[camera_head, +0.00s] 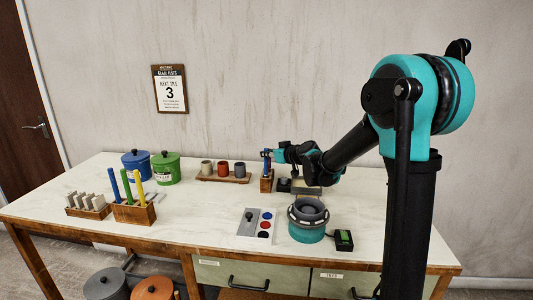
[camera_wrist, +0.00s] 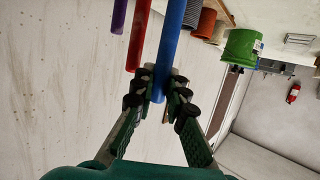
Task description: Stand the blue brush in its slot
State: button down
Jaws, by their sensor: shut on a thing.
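My gripper (camera_head: 270,155) is at the back of the table, above a small wooden holder (camera_head: 266,184). It is shut on a blue rod, which I take to be the blue brush (camera_head: 266,154). In the wrist view the blue brush (camera_wrist: 173,50) runs from the top edge down between the fingertips of my gripper (camera_wrist: 160,92). A red rod (camera_wrist: 138,38) and a purple rod (camera_wrist: 119,16) show beside it, to its left. The slot itself is not clear, and I cannot tell whether the brush is in it.
A wooden rack (camera_head: 134,214) with blue, green and yellow sticks stands at left. Cups on a wooden tray (camera_head: 223,179) are left of my gripper. A teal wheel (camera_head: 307,229) and a white panel (camera_head: 255,225) stand in front.

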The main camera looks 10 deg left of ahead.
jog(key=shift+f, duration=0.9)
dwell(0.5)
jog(key=c, duration=1.5)
grip_release()
jog(key=shift+o, duration=0.2)
jog(key=shift+r, duration=3.5)
jog(key=shift+s+d, duration=0.1)
